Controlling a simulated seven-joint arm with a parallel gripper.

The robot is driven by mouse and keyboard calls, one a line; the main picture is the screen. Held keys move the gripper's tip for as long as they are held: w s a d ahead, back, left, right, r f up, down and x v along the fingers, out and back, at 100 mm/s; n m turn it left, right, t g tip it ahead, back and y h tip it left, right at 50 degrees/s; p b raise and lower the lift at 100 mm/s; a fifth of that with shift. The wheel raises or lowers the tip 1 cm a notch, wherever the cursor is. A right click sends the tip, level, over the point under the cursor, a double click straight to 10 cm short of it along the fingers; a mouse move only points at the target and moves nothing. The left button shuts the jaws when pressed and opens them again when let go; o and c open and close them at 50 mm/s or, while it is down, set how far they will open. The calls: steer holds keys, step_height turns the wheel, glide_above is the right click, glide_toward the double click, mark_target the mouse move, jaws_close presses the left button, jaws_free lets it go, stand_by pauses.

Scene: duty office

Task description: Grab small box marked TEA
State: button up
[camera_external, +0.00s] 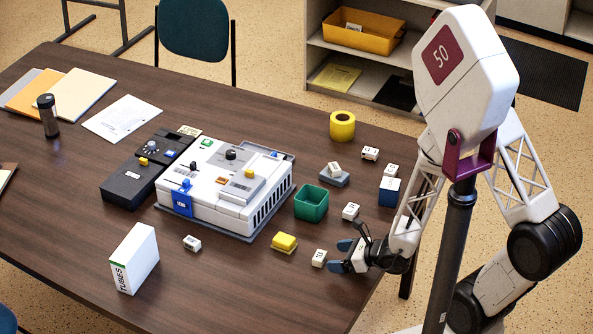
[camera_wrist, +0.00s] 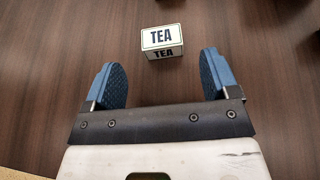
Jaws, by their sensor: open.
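A small white box marked TEA (camera_wrist: 162,38) stands on the dark table in the wrist view, with the word on its top and its near side. It lies just beyond my two blue fingertips, roughly centred between them. My gripper (camera_wrist: 158,72) is open and empty, with bare table between the fingers. In the external view my gripper (camera_external: 341,255) is low near the table's right edge. A small white box (camera_external: 319,258) lies just left of its fingertips and appears to be the same one; its lettering is too small to read there.
A yellow block (camera_external: 284,242) lies left of that box, and another small white box (camera_external: 350,211) lies behind my gripper. A green open bin (camera_external: 311,203) and a large white device (camera_external: 225,185) stand further back. A TUBES box (camera_external: 135,258) stands at front left.

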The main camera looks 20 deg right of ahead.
mark_target(324, 256)
steer(key=shift+x, duration=2.6)
steer(key=shift+c, duration=0.3)
steer(key=shift+d, duration=0.1)
steer(key=c, duration=0.9)
